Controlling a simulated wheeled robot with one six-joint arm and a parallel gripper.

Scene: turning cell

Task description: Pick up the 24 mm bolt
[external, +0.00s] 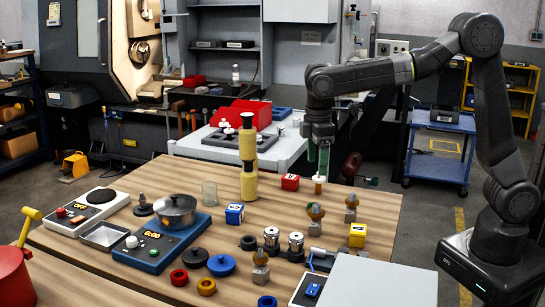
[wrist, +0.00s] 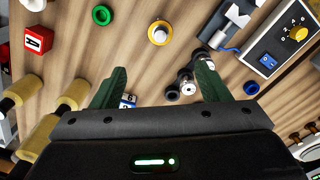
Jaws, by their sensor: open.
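I cannot tell which piece is the 24 mm bolt; no size mark is readable. Several bolt-like pieces with brownish and grey parts stand on the wooden table (external: 180,262) in the external view, one at the middle right (external: 316,212), another beside it (external: 351,207) and one nearer the front (external: 260,266). My gripper (external: 319,168) hangs pointing down above the table's back right part, over a small white and orange piece (external: 319,184). In the wrist view its green fingers (wrist: 160,80) are spread apart, with nothing held between them.
A red lettered block (external: 290,182) stands left of my gripper, and a tall yellow-black stack (external: 248,160) further left. A blue block (external: 234,213), a yellow block (external: 357,235), silver cylinders (external: 296,243) and a scale with a pot (external: 176,210) crowd the table.

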